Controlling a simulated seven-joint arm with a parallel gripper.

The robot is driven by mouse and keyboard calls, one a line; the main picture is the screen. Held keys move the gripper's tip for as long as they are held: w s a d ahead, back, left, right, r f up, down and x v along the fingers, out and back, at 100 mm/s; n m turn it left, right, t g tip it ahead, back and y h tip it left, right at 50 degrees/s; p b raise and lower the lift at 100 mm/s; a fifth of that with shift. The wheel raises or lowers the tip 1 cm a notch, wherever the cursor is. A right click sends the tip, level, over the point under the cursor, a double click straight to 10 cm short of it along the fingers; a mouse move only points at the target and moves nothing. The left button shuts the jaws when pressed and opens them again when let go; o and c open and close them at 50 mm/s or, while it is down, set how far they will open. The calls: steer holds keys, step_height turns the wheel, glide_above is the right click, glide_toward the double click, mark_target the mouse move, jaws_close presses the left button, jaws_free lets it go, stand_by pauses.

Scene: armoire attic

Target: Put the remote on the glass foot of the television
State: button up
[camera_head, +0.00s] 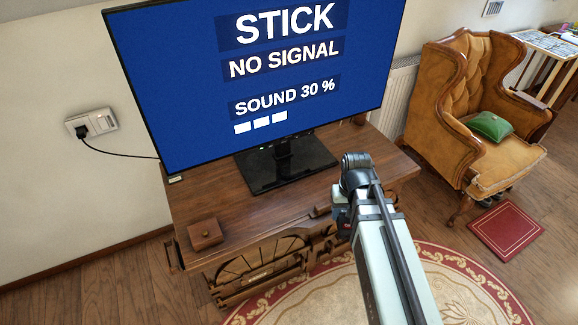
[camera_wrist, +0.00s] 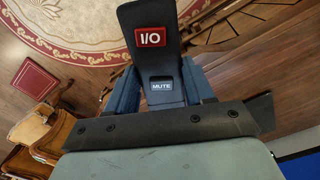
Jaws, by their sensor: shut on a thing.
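The television (camera_head: 250,75) stands on a wooden cabinet, with its screen showing blue with white text. Its dark, glossy glass foot (camera_head: 300,168) lies flat on the cabinet top, and its visible part is bare. The black remote (camera_wrist: 152,62) shows in the wrist view, with a red I/O button and a MUTE button. My gripper (camera_wrist: 162,88) is shut on the remote, with a blue finger on each side of it. In the head view my gripper (camera_head: 343,222) is near the cabinet's front edge, to the right of and nearer than the foot. There the remote is mostly hidden.
The wooden cabinet top (camera_head: 215,195) has free room left of the foot. A small wooden box (camera_head: 205,233) sits at its front left. A leather armchair (camera_head: 470,110) with a green cushion (camera_head: 490,126) stands at right. A patterned round rug (camera_head: 320,300) lies in front.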

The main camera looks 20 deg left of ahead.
steer(key=s+a+f+n, duration=0.2)
steer(key=s+a, duration=0.3)
steer(key=a, duration=0.5)
steer(key=s+a+f+n, duration=0.2)
steer(key=s+a+f, duration=0.15)
steer(key=a, duration=0.75)
steer(key=shift+n, duration=0.4)
steer(key=w+a+f, duration=0.1)
steer(key=w+a, duration=0.9)
steer(key=a, duration=0.1)
steer(key=w+a+f, duration=0.1)
steer(key=w+a, duration=0.4)
steer(key=a, duration=0.1)
steer(key=shift+w+a+f, duration=0.25)
steer(key=shift+w+f, duration=0.1)
steer(key=shift+f, duration=2.4)
steer(key=shift+w+a+f, duration=0.1)
steer(key=shift+w+f, duration=0.05)
steer(key=shift+f, duration=0.05)
steer(key=shift+f, duration=0.1)
steer(key=o, duration=1.1)
